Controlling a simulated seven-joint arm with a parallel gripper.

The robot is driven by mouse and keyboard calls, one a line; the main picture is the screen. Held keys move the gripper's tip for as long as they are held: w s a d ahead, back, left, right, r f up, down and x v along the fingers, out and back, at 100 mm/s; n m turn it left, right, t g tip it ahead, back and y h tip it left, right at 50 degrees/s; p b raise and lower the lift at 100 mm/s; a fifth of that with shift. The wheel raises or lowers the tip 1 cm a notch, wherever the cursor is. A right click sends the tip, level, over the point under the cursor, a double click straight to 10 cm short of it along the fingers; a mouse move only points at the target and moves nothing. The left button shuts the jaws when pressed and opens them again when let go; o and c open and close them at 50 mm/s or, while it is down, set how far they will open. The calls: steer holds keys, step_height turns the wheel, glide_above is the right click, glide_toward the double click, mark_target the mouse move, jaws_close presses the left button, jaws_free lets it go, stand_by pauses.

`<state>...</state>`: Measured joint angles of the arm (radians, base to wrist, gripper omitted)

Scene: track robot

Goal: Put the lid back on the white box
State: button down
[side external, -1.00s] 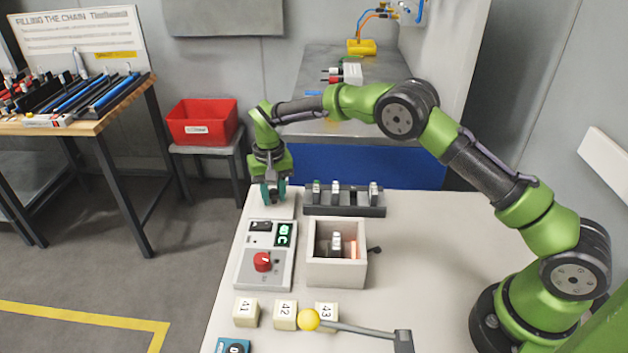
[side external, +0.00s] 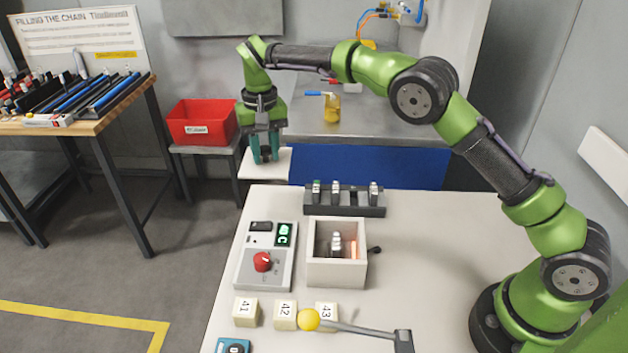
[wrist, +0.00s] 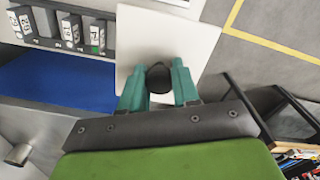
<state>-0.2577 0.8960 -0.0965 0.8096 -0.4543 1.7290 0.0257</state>
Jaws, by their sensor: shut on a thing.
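The white box (side external: 335,273) stands open on the table, with a small metallic vial (side external: 336,243) upright inside. A dark knob sticks out of its right side. The lid (side external: 283,163) is a flat white square plate, held above the table's far left edge, behind and left of the box. In the wrist view the lid (wrist: 194,33) lies across my fingertips, with its round black knob (wrist: 158,80) between them. My gripper (side external: 265,158), with teal fingers, points down and is shut on that knob; it also shows in the wrist view (wrist: 158,88).
A dark rack (side external: 345,207) with several vials stands behind the box. A control panel (side external: 267,255) with a red dial is left of it. Numbered blocks (side external: 285,314) and a yellow-ended rod (side external: 360,330) lie in front. The table right of the box is clear.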

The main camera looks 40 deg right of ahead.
steer(key=s+r, duration=0.1)
steer(key=s+a+r, duration=0.1)
steer(key=s+r, duration=0.1)
steer(key=r, duration=0.1)
steer(key=shift+s+a, duration=0.25)
steer(key=shift+s, duration=0.15)
steer(key=s+r, duration=0.1)
steer(key=s, duration=1.4)
steer(key=shift+s+d+f, duration=0.25)
steer(key=shift+s+f, duration=0.3)
steer(key=shift+f, duration=1.05)
steer(key=shift+s+d+f, duration=0.25)
steer(key=shift+s+f, duration=0.3)
steer(key=shift+f, duration=1.05)
steer(key=shift+s+d+f, duration=0.25)
steer(key=shift+s+f, duration=0.3)
steer(key=shift+f, duration=1.05)
steer(key=shift+f, duration=0.5)
steer(key=c, duration=0.8)
jaws_free()
steer(key=shift+o, duration=0.7)
